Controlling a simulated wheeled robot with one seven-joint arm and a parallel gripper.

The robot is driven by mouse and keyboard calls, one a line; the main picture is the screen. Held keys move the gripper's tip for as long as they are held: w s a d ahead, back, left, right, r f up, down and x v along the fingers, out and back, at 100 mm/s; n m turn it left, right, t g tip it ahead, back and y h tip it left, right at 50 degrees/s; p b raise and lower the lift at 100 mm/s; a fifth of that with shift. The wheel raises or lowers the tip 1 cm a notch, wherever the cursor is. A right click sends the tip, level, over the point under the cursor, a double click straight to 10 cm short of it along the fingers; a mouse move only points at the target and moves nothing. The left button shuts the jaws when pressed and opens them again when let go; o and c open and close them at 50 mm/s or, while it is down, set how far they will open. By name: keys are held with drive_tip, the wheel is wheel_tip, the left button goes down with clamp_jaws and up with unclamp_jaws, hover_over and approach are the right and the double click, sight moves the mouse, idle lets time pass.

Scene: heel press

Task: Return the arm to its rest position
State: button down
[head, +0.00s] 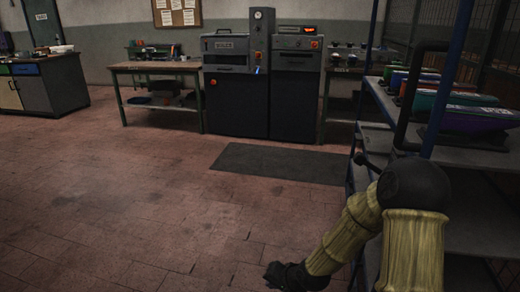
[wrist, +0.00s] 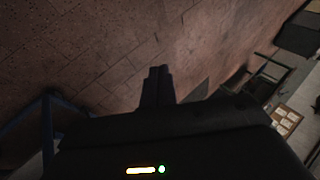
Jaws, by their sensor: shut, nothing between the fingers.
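My arm, in yellow ribbed sleeves, is bent at the lower right of the head view. It reaches down and to the left. My gripper (head: 272,276) hangs low over the brick-red floor, near the bottom edge of the head view. In the wrist view its dark fingers (wrist: 158,72) stand together, shut, with nothing seen between them. The heel press (head: 238,72), a dark grey machine, stands against the far wall, well away from my gripper.
A shelf rack (head: 480,232) with blue posts and colored bins (head: 470,118) stands close at the right, beside my arm. A dark mat (head: 278,163) lies before the press. A workbench (head: 155,68) and a cabinet (head: 50,85) stand left. The floor at left and center is clear.

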drive_tip(key=s+d+r+n+g+h, duration=0.2)
drive_tip(key=s+d+r+n+h, duration=0.3)
drive_tip(key=s+d+r, duration=0.8)
wheel_tip(320, 180, up, 34)
drive_tip(key=a+p, duration=0.1)
drive_tip(key=p, duration=3.4)
drive_tip(key=shift+s+a+g, duration=0.2)
drive_tip(key=shift+s+g, duration=0.1)
drive_tip(key=shift+s, duration=0.15)
